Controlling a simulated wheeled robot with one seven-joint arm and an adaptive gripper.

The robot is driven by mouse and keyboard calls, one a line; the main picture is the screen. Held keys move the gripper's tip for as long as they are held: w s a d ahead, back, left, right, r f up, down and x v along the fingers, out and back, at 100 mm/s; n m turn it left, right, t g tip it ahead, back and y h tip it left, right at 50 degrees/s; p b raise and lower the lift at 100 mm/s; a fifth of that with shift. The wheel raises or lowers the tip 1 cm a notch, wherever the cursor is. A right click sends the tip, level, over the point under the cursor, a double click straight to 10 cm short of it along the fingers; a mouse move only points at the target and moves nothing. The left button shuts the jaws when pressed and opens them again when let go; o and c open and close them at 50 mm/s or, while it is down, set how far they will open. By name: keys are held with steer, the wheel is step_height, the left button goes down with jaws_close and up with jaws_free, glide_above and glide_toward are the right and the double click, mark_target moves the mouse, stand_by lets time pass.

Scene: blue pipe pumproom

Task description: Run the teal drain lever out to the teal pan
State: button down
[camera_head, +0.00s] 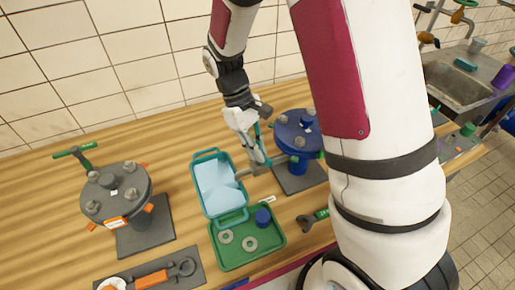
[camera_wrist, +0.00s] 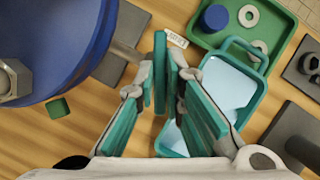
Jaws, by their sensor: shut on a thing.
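The teal drain lever (camera_wrist: 160,62) stands between my fingertips in the wrist view. My gripper (camera_head: 256,163) is shut on it, beside the blue flanged unit (camera_head: 297,132). The fingers (camera_wrist: 164,92) have teal pads and hide part of the lever. A grey spout (camera_head: 246,173) runs from the blue unit's side toward the pan's right rim. The teal pan (camera_head: 240,217), with a pale blue inside, lies left of my gripper. It also shows on the right in the wrist view (camera_wrist: 262,72), partly behind a finger. I cannot tell the lever's exact angle.
A green tray (camera_head: 229,263) with grey washers and a blue cap lies in front of the pan. A grey flanged unit (camera_head: 118,190) stands at left. A sink (camera_head: 455,80) is far right.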

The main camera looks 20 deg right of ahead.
steer(key=m+y, duration=0.2)
steer(key=m, duration=0.3)
steer(key=shift+d+m, duration=0.15)
steer(key=shift+m, duration=0.15)
stand_by(0.5)
steer(key=c, duration=1.7)
jaws_free()
steer(key=shift+w+r, duration=0.1)
steer(key=v, duration=1.2)
steer(key=shift+w+d, duration=0.15)
steer(key=shift+w, duration=0.05)
